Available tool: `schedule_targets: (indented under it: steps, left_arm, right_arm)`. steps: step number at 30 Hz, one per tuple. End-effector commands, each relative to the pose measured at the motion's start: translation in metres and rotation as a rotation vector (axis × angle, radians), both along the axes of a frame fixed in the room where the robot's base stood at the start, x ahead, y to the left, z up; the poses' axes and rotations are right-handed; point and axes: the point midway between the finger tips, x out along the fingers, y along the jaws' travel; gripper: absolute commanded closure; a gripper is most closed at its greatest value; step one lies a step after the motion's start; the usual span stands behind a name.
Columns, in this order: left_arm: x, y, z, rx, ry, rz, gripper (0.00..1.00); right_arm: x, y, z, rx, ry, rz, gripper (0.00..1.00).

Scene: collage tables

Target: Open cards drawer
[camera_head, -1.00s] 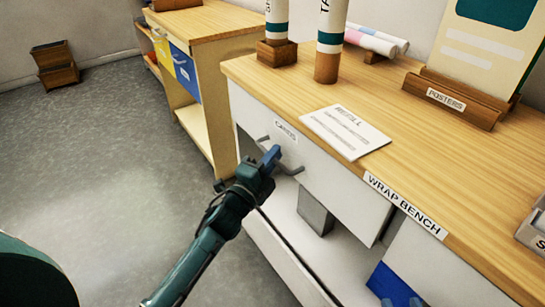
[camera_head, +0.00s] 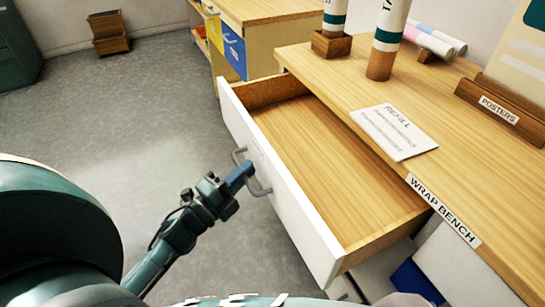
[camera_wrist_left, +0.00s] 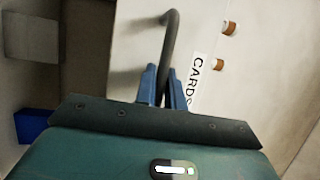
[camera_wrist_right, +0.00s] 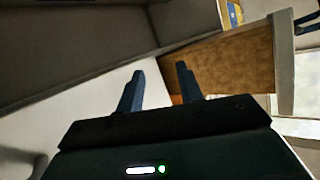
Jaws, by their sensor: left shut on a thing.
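The cards drawer (camera_head: 330,165) is pulled well out of the wooden bench; its inside is bare wood and looks empty. Its white front carries a grey bar handle (camera_head: 258,188). My left gripper (camera_head: 240,175) is shut on that handle. In the left wrist view, the blue fingers (camera_wrist_left: 163,88) close around the dark handle (camera_wrist_left: 170,45), beside the CARDS label (camera_wrist_left: 197,80). My right gripper is out of the head view; in the right wrist view its fingers (camera_wrist_right: 158,90) stand apart with nothing seen between them.
The wrap bench top (camera_head: 345,80) holds a refill card (camera_head: 394,132), upright tubes (camera_head: 388,40) and a posters stand (camera_head: 495,108). A second bench (camera_head: 260,12) stands behind. The grey floor left of the drawer is clear.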

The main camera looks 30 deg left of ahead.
Motion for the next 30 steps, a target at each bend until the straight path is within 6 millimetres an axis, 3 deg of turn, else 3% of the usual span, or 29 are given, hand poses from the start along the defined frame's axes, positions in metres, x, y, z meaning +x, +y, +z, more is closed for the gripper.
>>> schedule_targets:
  steps: [3, 9, 24, 25, 27, 30]
  left_arm:
    - [-0.021, 0.016, 0.001, -0.001, 0.004, 0.001, 1.0]
    - [-0.042, 0.033, 0.0, -0.002, 0.003, 0.001, 1.0]
    - [-0.049, 0.038, 0.0, -0.002, 0.0, 0.001, 1.0]
    - [-0.049, 0.038, 0.0, -0.002, 0.0, 0.001, 0.88]
    - [-0.049, 0.038, 0.0, -0.002, 0.0, 0.001, 0.82]
    - [-0.049, 0.038, 0.0, -0.002, 0.0, 0.001, 0.81]
  right_arm:
    - [0.002, 0.001, 0.001, 0.0, 0.009, 0.002, 0.64]
    - [0.004, 0.002, 0.0, 0.001, 0.016, 0.005, 0.64]
    - [0.004, 0.002, -0.004, -0.005, 0.027, 0.011, 0.64]
    - [0.004, 0.002, -0.004, -0.005, 0.027, 0.011, 0.64]
    - [0.004, 0.002, -0.004, -0.005, 0.027, 0.011, 0.64]
    - [0.004, 0.002, -0.004, -0.005, 0.027, 0.011, 0.64]
